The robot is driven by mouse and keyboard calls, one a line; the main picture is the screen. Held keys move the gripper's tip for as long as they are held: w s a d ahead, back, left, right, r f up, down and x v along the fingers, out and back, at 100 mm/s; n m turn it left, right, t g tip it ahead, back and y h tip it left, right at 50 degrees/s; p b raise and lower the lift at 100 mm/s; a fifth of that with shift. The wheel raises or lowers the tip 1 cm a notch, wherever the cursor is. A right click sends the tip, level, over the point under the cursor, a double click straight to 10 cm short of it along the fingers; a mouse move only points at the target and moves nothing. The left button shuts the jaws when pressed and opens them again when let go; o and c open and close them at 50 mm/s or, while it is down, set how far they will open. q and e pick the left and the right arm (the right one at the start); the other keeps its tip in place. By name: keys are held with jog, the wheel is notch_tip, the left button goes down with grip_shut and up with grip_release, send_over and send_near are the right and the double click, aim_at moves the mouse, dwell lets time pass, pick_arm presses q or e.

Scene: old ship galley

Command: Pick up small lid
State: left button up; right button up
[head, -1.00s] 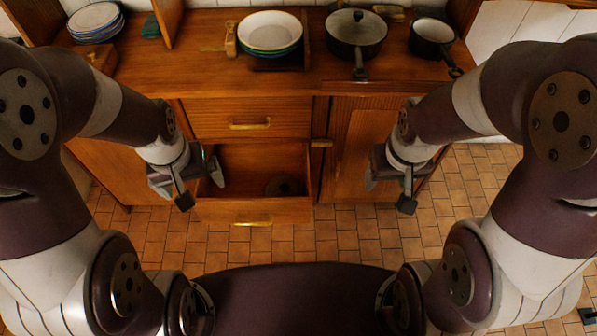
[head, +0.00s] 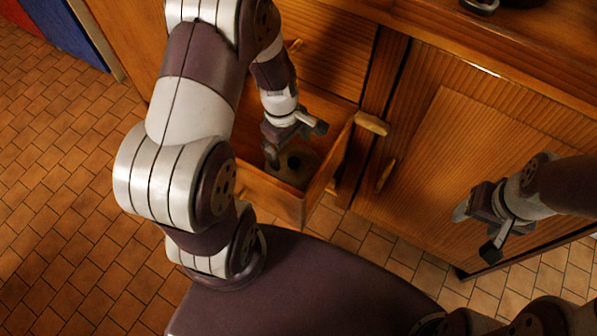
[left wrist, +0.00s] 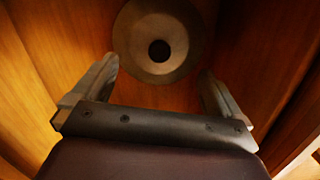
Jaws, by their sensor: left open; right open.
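The small lid (head: 299,163) is a round, dull brown-grey disc lying in the open drawer (head: 272,193). In the left wrist view the lid (left wrist: 143,50) shows a dark round centre, and it sits just beyond my fingertips, roughly between them. My left gripper (head: 292,143) is open and reaches down into the drawer, close to the lid. Its two fingers also show in the left wrist view (left wrist: 158,85), spread apart with nothing between them. In the head view the left gripper partly covers the lid. My right gripper (head: 474,232) is open and empty in front of the cabinet door.
The drawer's wooden walls close in around my left gripper. A closed cabinet door (head: 464,160) stands to the right, with a wooden handle (head: 386,174). The tiled floor (head: 70,190) at left is clear. The counter edge is at the top right.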

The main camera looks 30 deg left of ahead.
aim_at(293, 162)
pick_arm(q)
jog(key=f+b, duration=0.1)
jog(key=f, duration=0.1)
jog(key=f+b, duration=0.1)
jog(key=f, duration=0.1)
jog(key=d+f+b, duration=0.1)
jog(key=f, duration=0.1)
jog(key=shift+d+f+b, duration=0.1)
jog(key=shift+f+b, duration=0.15)
jog(key=shift+b, duration=0.15)
jog(key=shift+s+r, duration=0.1)
jog(key=shift+c, duration=0.7)
jog(key=shift+s, duration=0.1)
jog(key=c, duration=1.5)
jog(key=shift+s, duration=0.1)
grip_shut()
